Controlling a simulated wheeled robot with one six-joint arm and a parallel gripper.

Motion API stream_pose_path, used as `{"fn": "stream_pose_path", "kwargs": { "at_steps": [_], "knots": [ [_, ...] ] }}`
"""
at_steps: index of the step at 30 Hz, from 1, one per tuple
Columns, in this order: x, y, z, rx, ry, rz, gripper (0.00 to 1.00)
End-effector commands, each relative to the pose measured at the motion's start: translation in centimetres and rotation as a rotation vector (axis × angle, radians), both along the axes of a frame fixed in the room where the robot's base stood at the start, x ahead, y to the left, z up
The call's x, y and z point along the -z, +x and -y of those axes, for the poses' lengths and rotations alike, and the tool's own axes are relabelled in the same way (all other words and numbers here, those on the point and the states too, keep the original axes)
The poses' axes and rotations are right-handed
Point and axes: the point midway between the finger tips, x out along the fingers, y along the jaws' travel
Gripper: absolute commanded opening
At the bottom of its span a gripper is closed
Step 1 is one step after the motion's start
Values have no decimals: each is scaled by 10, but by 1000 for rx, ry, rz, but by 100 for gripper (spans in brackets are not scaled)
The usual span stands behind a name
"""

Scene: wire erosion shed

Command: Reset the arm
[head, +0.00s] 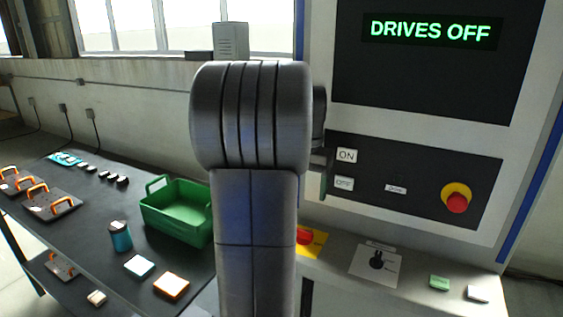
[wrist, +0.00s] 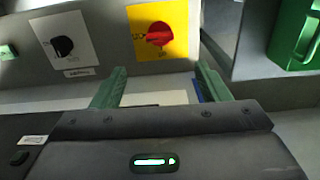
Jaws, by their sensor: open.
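My gripper (wrist: 162,68) shows in the wrist view with its two green fingers apart and nothing seen between them. In the head view my arm hides most of it. The machine's screen (head: 430,30) reads DRIVES OFF. Below it are an ON button (head: 347,155), an OFF button (head: 344,183) and a red mushroom button (head: 456,203) on a yellow ring. On the ledge, a red knob (head: 304,236) on a yellow plate is partly hidden by my arm. It also shows in the wrist view (wrist: 158,34), beyond my fingers and apart from them.
A black knob (head: 377,260) on a white plate, a green block (head: 440,283) and a pale block (head: 478,293) are on the ledge. The dark table (head: 110,230) at left holds a green bin (head: 165,217), a blue can (head: 120,237) and orange-handled plates (head: 50,205).

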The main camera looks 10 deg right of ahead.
Motion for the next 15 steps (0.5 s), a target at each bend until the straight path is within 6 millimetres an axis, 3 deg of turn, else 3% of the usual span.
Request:
{"fn": "stream_pose_path", "kwargs": {
  "at_steps": [15],
  "knots": [
    [94, -1, 0, -1, 2, -6, 69]
  ]
}}
